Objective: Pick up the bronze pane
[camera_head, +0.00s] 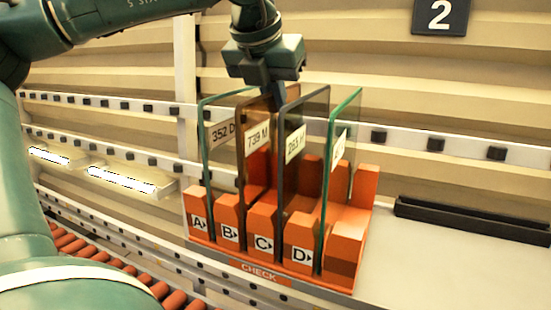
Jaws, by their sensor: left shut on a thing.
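The bronze pane (256,165), brown-tinted with a label "739 M", stands upright in the orange rack (347,240), second from the left, in line with the block marked B. My left gripper (271,97) comes down from above and is shut on the top edge of the bronze pane. The fingertips are partly hidden behind the grey pane. The bronze pane's lower part is partly hidden by the rack and the other panes. My right gripper is not in view.
A clear green-edged pane (221,155) stands close on the left. A dark grey pane (301,165) and another green-edged pane (342,150) stand close on the right. A black tray (470,220) lies on the grey tabletop (440,270). Rollers (85,255) run at lower left.

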